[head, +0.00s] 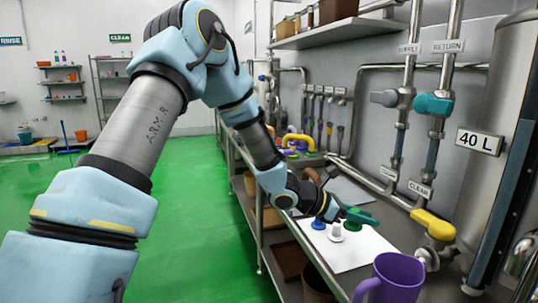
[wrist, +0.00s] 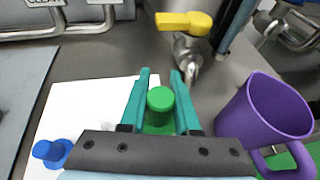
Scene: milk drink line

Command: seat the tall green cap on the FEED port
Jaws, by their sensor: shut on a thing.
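My gripper (wrist: 161,74) is shut on a green cap (wrist: 160,101), which sits between its teal fingers in the wrist view. In the head view my gripper (head: 357,217) is above the right part of a white sheet (head: 362,254) on the bench; the cap cannot be told apart from the fingers there. No label reading FEED can be read. A metal valve with a yellow handle (wrist: 184,22) lies just beyond the fingertips in the wrist view. In the head view its yellow handle (head: 433,224) is right of my gripper.
A blue cap (head: 318,224) and a white cap (head: 336,232) stand on the sheet. A purple mug (head: 393,279) stands close on the right, its rim near my gripper in the wrist view. Pipes run along the wall behind. A steel tank (head: 490,130) stands at the right.

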